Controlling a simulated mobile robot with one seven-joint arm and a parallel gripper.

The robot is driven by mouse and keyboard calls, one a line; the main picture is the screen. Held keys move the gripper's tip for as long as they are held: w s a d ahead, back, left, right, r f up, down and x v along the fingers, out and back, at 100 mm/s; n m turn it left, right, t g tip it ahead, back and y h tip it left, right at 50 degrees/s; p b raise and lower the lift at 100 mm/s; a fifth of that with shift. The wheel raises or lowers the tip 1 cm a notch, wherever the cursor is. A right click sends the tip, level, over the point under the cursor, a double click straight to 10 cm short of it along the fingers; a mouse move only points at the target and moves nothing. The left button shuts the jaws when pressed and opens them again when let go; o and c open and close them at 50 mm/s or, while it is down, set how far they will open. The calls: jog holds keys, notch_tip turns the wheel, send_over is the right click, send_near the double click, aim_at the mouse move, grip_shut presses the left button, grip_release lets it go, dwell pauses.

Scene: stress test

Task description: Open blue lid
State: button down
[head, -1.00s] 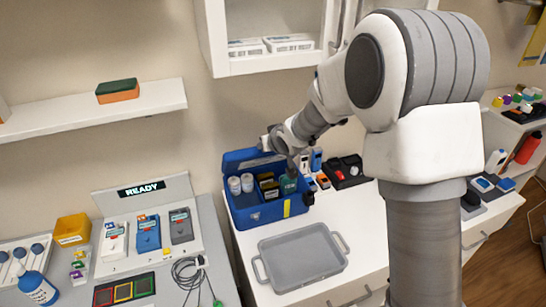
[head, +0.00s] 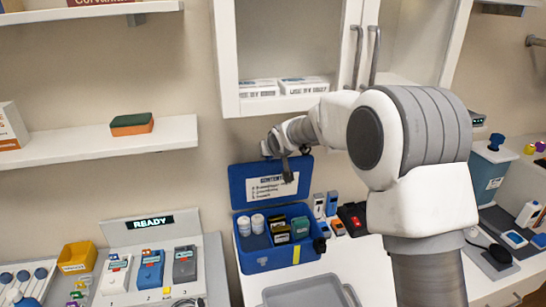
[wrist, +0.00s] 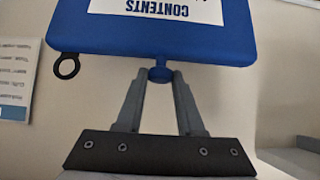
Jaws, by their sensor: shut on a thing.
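The blue lid (head: 238,184) stands raised at the back of the blue box (head: 262,263), its inner face with a white CONTENTS label towards me. The box is open, with white-capped bottles (head: 250,225) and small dark and green containers (head: 281,233) inside. In the wrist view, my gripper (wrist: 160,76) is shut on a small round blue tab (wrist: 160,74) at the edge of the lid (wrist: 225,45).
A grey tray (head: 305,292) lies in front of the box. Small devices (head: 332,204) and a black-and-red unit (head: 352,217) stand right of it. A white wall cabinet (head: 290,104) hangs above, and a shelf (head: 80,146) is at left.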

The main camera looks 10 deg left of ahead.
jog(key=shift+w+r, duration=0.1)
jog(key=shift+r, duration=0.1)
jog(key=c, duration=0.7)
grip_release()
jog(key=shift+o, duration=0.7)
jog(key=shift+f, duration=0.1)
jog(key=b+v, duration=0.1)
jog(key=v, duration=1.6)
jog(key=shift+s+b, duration=0.2)
jog(key=shift+b, duration=0.15)
